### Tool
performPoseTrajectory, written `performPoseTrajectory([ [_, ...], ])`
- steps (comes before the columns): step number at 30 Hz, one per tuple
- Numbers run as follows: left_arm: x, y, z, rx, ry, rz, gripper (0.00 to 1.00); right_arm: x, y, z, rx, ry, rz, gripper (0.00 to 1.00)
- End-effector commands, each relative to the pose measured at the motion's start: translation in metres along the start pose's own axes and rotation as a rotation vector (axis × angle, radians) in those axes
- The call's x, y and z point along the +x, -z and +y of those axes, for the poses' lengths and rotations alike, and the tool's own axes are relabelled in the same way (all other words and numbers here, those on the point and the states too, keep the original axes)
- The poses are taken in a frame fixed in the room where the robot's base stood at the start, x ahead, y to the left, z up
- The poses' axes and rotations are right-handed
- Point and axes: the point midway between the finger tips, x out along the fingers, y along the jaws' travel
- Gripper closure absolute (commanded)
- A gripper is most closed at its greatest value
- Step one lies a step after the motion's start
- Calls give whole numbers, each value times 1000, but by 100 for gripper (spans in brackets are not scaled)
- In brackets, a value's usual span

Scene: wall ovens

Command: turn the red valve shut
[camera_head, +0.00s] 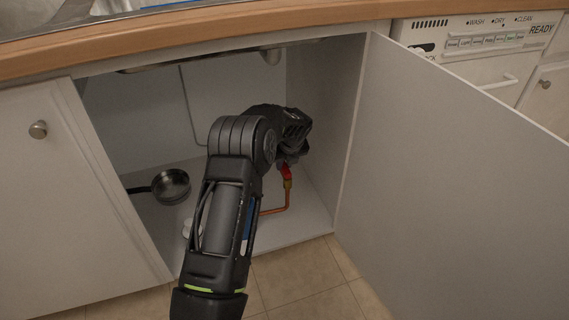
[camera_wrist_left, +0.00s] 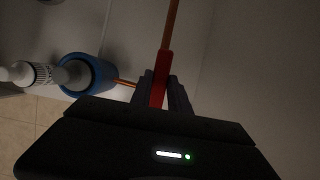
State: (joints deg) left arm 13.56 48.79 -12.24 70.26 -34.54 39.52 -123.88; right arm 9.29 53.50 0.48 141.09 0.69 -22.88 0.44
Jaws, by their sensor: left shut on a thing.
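The red valve (camera_head: 286,172) sits on a copper pipe (camera_head: 288,198) inside the open cabinet under the sink. In the left wrist view the red valve handle (camera_wrist_left: 160,72) stands between the two fingers of my left gripper (camera_wrist_left: 163,88), in line with the copper pipe beyond it. My left gripper (camera_head: 292,158) reaches into the cabinet and is shut on the handle. My own wrist hides part of the valve in the head view. My right gripper is not in view.
A dark pan (camera_head: 172,186) lies on the cabinet floor at the left. A blue bottle (camera_wrist_left: 92,76) stands beside the pipe, mostly behind my arm in the head view. The right cabinet door (camera_head: 440,190) is wide open, and the countertop (camera_head: 200,38) overhangs the opening.

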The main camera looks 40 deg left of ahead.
Motion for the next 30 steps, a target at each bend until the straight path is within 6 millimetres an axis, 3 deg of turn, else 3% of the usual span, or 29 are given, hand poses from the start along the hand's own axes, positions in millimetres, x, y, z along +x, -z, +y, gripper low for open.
performPoseTrajectory([
  [4, 0, 0, 0, 0, 1, 0, 100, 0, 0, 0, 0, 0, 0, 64],
  [30, 0, 0, -1, 0, 1, 0, 100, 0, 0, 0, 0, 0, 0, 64],
])
